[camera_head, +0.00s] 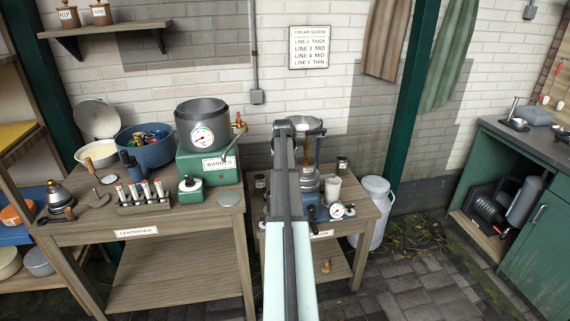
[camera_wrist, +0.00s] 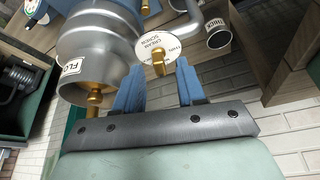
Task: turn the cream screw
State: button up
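In the wrist view, the cream screw is a small brass stem (camera_wrist: 158,64) below a round white dial (camera_wrist: 156,45) lettered "cream screw". The dial is on a grey metal machine (camera_wrist: 95,45), with a second brass fitting (camera_wrist: 94,98) at its "FL..." label. My gripper (camera_wrist: 159,74) has two blue fingers, open, one on each side of the brass stem. I see a gap between each finger and the stem; contact is not visible. In the head view, my arm hides the gripper and the screw; part of the machine (camera_head: 309,184) shows beside it.
A wall sign (camera_head: 309,48) lists cream screw lines from thick to thin. A milk can (camera_head: 376,212) stands on the floor. The left bench (camera_head: 150,228) holds a green warmer (camera_head: 208,165) and pot.

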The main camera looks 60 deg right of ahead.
jog(key=shift+d+f, duration=0.1)
jog(key=shift+f, duration=0.2)
grip_shut()
dwell(0.4)
